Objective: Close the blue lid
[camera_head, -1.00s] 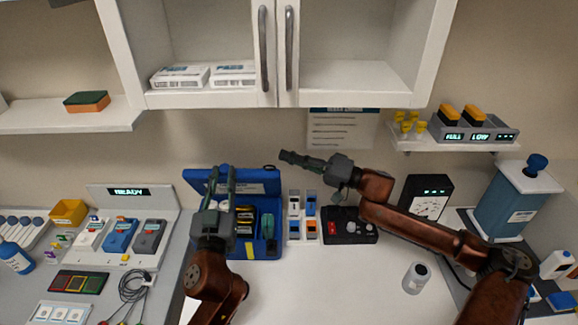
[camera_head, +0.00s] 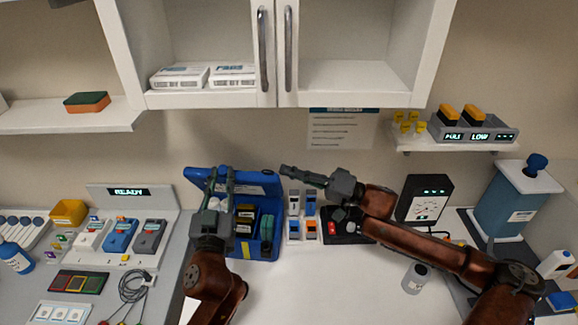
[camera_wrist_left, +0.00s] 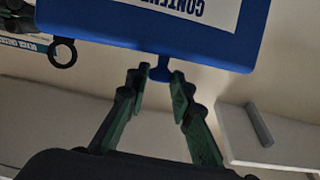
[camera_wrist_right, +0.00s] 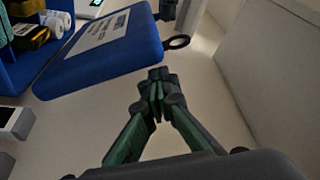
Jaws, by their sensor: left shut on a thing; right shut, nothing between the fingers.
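The blue lid (camera_head: 258,181) stands raised and tilted at the back of the open blue case (camera_head: 263,253). It also shows in the left wrist view (camera_wrist_left: 110,25) with a white label, and in the right wrist view (camera_wrist_right: 110,50). My left gripper (camera_head: 221,174) reaches over the case, and its fingers (camera_wrist_left: 160,76) are shut on the small tab at the lid's edge. My right gripper (camera_head: 286,170) is shut and empty, just right of the lid. Its closed tips (camera_wrist_right: 157,82) are apart from the lid.
Dark and yellow items (camera_head: 244,220) lie inside the case. A rack of small blocks (camera_head: 302,215) and a black control box (camera_head: 345,226) stand to its right. The wall cabinet (camera_head: 275,100) hangs above. The counter in front (camera_head: 330,285) is mostly clear.

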